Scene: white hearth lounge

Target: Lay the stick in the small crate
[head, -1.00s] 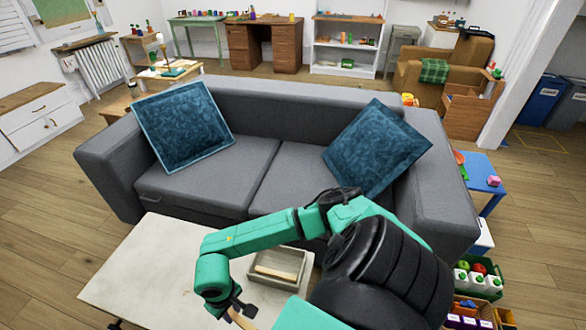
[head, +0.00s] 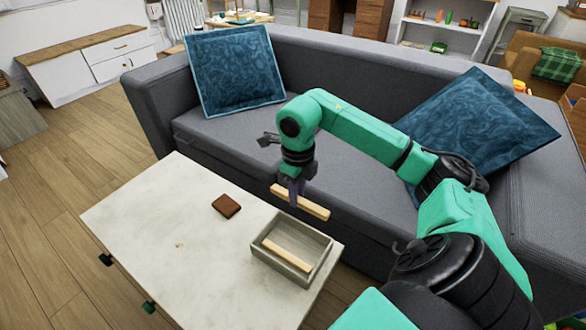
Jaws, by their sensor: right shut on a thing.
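My right gripper (head: 296,194) points down and is shut on a pale wooden stick (head: 315,208). It holds the stick in the air near the table's far edge, just behind the small crate in the picture. The small crate (head: 279,268) is a grey, open box on the right part of the white table. A second pale wooden stick (head: 287,256) lies inside it. The held stick is apart from the crate. My left gripper is not in view.
A small brown block (head: 226,206) lies on the white table (head: 165,245), left of the crate. The rest of the tabletop is mostly clear. A grey sofa (head: 215,135) with blue cushions (head: 235,70) stands close behind the table.

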